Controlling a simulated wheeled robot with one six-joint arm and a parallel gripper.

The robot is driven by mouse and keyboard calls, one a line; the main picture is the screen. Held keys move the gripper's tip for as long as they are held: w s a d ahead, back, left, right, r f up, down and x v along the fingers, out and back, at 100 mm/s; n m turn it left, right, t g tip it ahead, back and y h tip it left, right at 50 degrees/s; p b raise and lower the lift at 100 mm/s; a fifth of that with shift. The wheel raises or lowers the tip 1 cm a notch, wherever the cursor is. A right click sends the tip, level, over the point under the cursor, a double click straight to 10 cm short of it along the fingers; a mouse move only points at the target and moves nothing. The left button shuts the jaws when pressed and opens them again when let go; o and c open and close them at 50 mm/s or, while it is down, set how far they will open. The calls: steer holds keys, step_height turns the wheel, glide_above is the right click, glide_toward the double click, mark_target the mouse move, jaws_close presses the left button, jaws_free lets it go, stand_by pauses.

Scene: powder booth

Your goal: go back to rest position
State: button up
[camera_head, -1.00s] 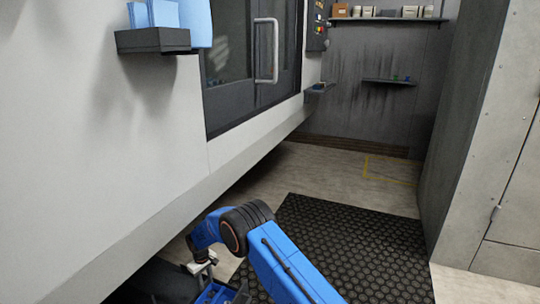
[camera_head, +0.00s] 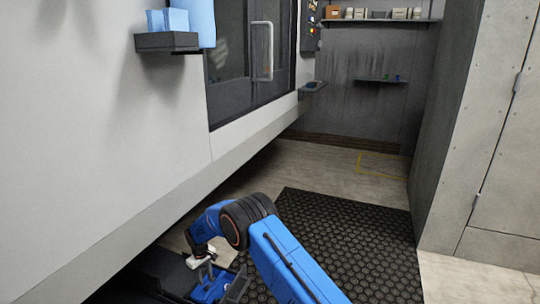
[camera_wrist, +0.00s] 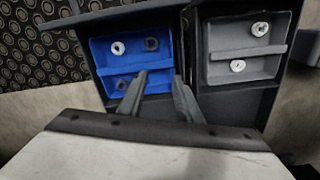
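My gripper (camera_head: 203,262) points down at the bottom of the head view, over a dark carrier with a blue bin (camera_head: 212,287). In the wrist view, my gripper (camera_wrist: 158,82) has two dark fingers standing apart with nothing between them. Beyond the fingertips, the blue bin (camera_wrist: 127,27) holds light and dark ring-like parts. A grey bin (camera_wrist: 238,25) to its right holds two pale rings. My arm is bent, with its elbow above the mat's left edge. Fine contact between fingers and bin cannot be told.
A large pale machine (camera_head: 120,130) with a dark door (camera_head: 235,70) stands close on the left. A small shelf (camera_head: 167,42) with blue items juts from it. A black mat (camera_head: 345,240) covers the floor ahead. A grey cabinet (camera_head: 490,130) stands right. Open floor lies between.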

steer(key=w+d+r+m, duration=0.1)
steer(key=d+r, duration=0.3)
steer(key=r, duration=0.3)
steer(key=w+d+r, duration=0.2)
steer(key=d+r, duration=0.2)
steer(key=r, duration=0.4)
steer(key=s+d+r+m+t, duration=0.1)
steer(key=s+d+r, duration=0.2)
steer(key=d+r, duration=0.65)
steer(key=s+d+r+m, duration=0.1)
steer(key=s+d+r, duration=0.3)
steer(key=d+r, duration=0.5)
steer(key=s+d+r+m+t, duration=0.1)
steer(key=s+d+r+m, duration=0.15)
steer(key=d+r, duration=0.7)
steer(key=s+d+r+m+t, duration=0.1)
steer(key=s+d+r, duration=0.55)
steer(key=s, duration=0.25)
steer(key=s+d+r+m, duration=0.1)
steer(key=s+d+r, duration=0.4)
steer(key=s+d, duration=0.4)
steer(key=s+d+f+m, duration=0.1)
steer(key=s+d, duration=0.3)
steer(key=s, duration=0.7)
steer(key=s+d+f+m+t, duration=0.1)
steer(key=s+d+f, duration=0.2)
steer(key=s, duration=0.9)
steer(key=shift+d+m+t, duration=0.3)
steer(key=shift+d+m, duration=0.05)
